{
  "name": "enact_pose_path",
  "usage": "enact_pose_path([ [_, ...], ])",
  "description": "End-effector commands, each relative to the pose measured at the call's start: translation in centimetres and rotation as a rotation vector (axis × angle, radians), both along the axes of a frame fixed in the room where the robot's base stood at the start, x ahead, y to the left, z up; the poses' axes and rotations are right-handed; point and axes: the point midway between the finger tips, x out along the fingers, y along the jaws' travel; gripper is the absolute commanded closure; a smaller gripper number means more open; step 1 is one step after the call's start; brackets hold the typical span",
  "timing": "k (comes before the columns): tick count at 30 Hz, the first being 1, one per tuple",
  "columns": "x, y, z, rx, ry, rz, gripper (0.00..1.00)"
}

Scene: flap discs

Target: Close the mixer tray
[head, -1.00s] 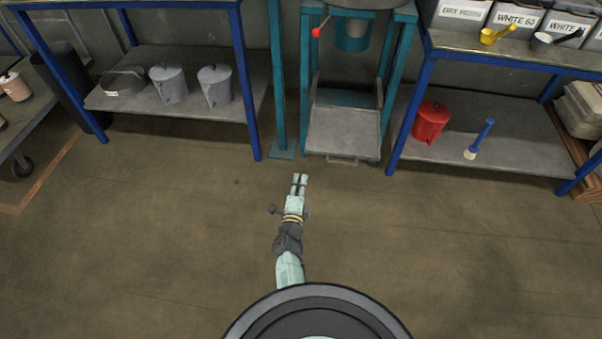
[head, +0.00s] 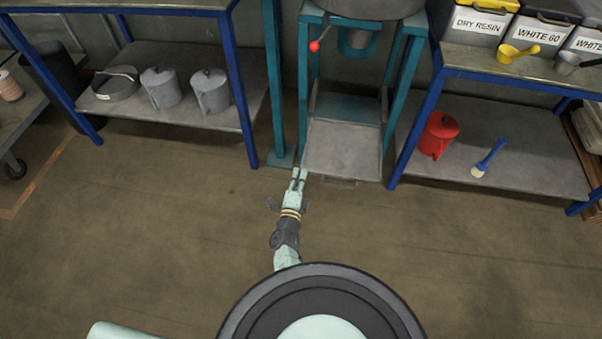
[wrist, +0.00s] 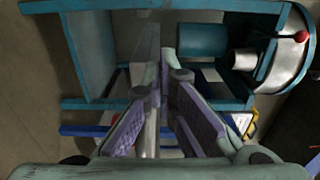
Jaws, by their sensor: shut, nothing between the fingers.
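The mixer tray (head: 343,148) is a flat grey metal tray sticking out at the front of the teal mixer frame (head: 398,95), low down, with a handle (head: 340,183) on its front edge. My gripper (head: 299,173) is at the tray's front left corner in the head view. I cannot tell whether it touches the tray. In the wrist view the fingers (wrist: 166,75) are together and hold nothing, with the teal frame beyond them. The red-knobbed lever (head: 315,46) is on the mixer's left side above the tray.
A blue-legged shelf (head: 180,118) with grey cans stands left. Another shelf (head: 505,160) at right carries a red can (head: 438,134) and a blue-handled brush (head: 489,158). A teal post (head: 273,90) stands just left of the mixer. The floor in front is clear.

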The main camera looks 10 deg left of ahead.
Motion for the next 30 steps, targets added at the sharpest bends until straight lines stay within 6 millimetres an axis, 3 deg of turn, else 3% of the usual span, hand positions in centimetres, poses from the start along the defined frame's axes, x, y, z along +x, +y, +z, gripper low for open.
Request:
enact_pose_path([
  [17, 0.6, 0.0, -0.2, 0.000, 0.000, -0.001, 1.00],
  [23, 4.1, 0.0, -0.4, 0.002, -0.006, -0.003, 1.00],
  [30, 11.3, 0.0, -0.6, 0.003, -0.007, -0.003, 1.00],
])
